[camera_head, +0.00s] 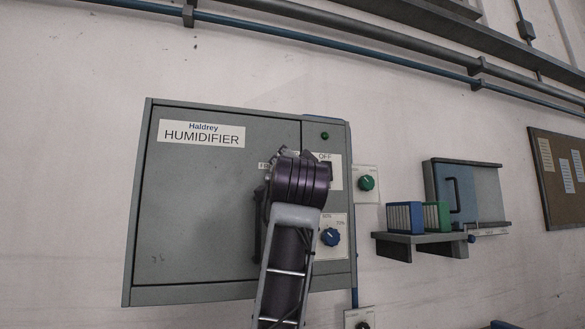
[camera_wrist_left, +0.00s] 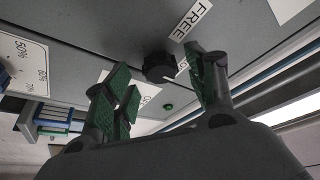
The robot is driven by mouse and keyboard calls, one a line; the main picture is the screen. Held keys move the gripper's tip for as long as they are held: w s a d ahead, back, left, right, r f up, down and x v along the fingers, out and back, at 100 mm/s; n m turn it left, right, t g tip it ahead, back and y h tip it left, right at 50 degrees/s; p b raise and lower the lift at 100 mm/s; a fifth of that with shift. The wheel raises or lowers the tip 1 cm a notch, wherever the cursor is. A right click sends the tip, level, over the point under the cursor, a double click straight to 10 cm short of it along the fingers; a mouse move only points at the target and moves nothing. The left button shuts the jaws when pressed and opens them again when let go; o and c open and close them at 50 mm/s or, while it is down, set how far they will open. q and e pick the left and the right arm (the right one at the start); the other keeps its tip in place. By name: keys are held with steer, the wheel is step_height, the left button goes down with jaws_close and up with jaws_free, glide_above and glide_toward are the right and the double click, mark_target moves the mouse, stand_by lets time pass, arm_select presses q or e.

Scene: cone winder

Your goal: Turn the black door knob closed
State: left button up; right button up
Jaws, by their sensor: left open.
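The black door knob (camera_wrist_left: 158,67) sits on the grey cabinet face in the left wrist view, beside a white label reading FREE (camera_wrist_left: 191,19). A white mark shows at its right edge. My left gripper (camera_wrist_left: 160,82) is open, with its green-padded fingers on either side of the knob in the picture. I cannot tell whether they touch it. In the head view my left arm covers the knob and the gripper's fingers in front of the grey humidifier cabinet (camera_head: 200,210). My right gripper is not in view.
A blue knob (camera_head: 330,237) is on the cabinet just right of my arm. A green knob (camera_head: 366,183) is on the wall beside the cabinet. A small shelf (camera_head: 400,240) holds blue and green boxes. Pipes (camera_head: 330,42) run above, and a corkboard (camera_head: 555,205) hangs at far right.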

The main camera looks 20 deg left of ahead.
arm_select(q)
steer(key=v, duration=1.1)
steer(key=shift+f, duration=0.1)
stand_by(0.5)
